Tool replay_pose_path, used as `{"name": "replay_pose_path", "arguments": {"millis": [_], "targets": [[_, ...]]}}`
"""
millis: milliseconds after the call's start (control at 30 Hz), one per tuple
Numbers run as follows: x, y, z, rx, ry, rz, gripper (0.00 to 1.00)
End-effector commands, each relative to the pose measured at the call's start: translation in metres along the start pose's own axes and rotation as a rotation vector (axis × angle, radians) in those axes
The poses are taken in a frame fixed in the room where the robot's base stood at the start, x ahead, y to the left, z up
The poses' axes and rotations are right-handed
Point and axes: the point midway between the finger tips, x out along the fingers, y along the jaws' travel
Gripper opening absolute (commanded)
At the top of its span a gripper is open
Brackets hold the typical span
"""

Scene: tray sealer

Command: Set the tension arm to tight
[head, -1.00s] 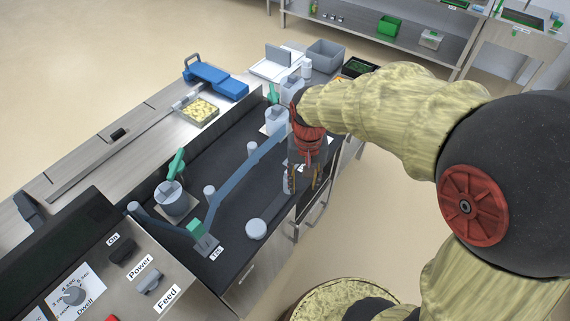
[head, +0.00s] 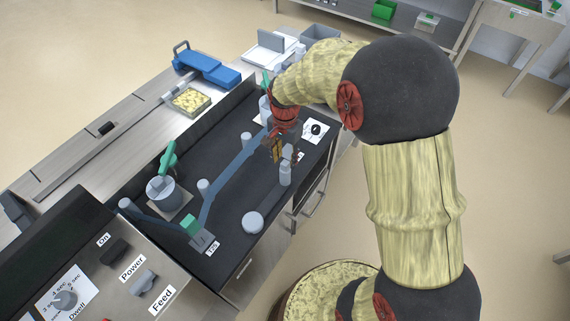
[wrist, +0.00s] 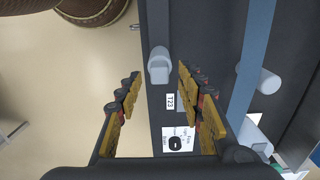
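My gripper (head: 279,150) points down over the right part of the black deck (head: 225,190). In the wrist view my gripper (wrist: 158,74) is open, its fingers spread apart and empty. A grey upright post with a raised cap (head: 285,172) stands just below and beside the fingers; this post (wrist: 158,66) shows between the fingertips in the wrist view, with no clear contact. Whether it is the tension arm I cannot tell. A T23 label (wrist: 170,102) lies near it. A white card with a black knob (head: 315,129) is behind the gripper; its print is too small to read surely.
Blue film (head: 228,180) runs past grey rollers on the deck. A control panel (head: 120,270) is at front left. Open floor lies to the right.

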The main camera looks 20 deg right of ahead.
Motion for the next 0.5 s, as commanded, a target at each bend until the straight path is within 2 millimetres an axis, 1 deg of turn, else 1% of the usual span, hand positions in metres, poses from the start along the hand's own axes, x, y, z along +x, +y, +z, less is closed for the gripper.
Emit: {"name": "replay_pose_path", "arguments": {"millis": [33,200,300,500], "targets": [[0.010,0.001,0.000,0.000,-0.001,0.002,0.38],[0.025,0.000,0.000,-0.001,0.000,0.000,0.38],[0.028,0.000,0.000,-0.001,0.000,0.000,0.38],[0.029,0.000,0.000,-0.001,0.001,-0.001,0.38]]}}
